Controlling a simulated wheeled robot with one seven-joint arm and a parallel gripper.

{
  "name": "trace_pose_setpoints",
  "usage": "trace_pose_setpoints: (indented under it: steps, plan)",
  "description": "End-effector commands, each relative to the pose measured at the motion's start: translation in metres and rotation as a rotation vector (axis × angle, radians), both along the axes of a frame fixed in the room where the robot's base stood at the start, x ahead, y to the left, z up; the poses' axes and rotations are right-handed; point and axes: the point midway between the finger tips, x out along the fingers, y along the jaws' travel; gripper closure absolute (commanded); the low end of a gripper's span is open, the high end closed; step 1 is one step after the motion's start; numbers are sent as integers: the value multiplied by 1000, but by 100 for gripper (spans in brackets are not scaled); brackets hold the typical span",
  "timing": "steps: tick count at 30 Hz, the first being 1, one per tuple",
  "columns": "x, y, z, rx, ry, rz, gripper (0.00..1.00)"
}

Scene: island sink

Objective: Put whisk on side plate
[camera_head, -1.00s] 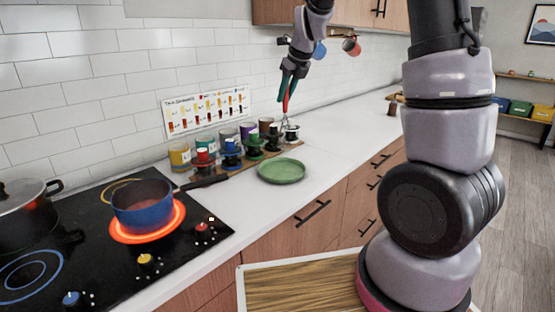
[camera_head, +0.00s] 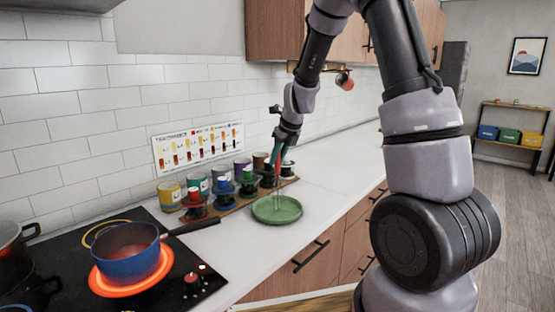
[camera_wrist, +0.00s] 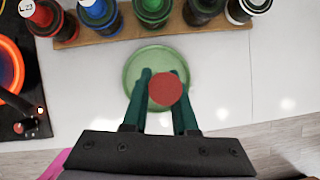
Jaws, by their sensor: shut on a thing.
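The whisk (camera_head: 278,168) hangs upright with its red handle in my gripper (camera_head: 276,160) and its thin wire end pointing down. In the wrist view the round red end of the whisk's handle (camera_wrist: 165,89) shows between the two dark green fingers of my gripper (camera_wrist: 160,90). The green side plate (camera_head: 276,210) lies on the white counter, and the whisk's wires overlap it in the head view. From the wrist the plate (camera_wrist: 131,70) lies below the whisk. I cannot tell whether the wires touch the plate.
Several coloured canisters (camera_head: 222,181) stand on a wooden board behind the plate, against the tiled wall. A blue pot (camera_head: 129,253) sits on a glowing burner at the left, its handle reaching toward the plate. The counter (camera_head: 325,180) to the right is clear.

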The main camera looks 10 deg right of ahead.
Motion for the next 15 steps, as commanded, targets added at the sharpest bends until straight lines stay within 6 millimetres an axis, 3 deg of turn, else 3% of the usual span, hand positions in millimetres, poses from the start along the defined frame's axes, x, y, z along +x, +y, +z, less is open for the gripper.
trace_pose_setpoints:
  steps: [11, 12, 13, 15]
  plan:
    - [0, 0, -5, -1, 0, 2, 100]
    - [0, 1, -4, 0, -1, 2, 58]
    - [0, 1, -4, 0, -1, 2, 47]
    - [0, 1, -4, 0, -1, 2, 44]
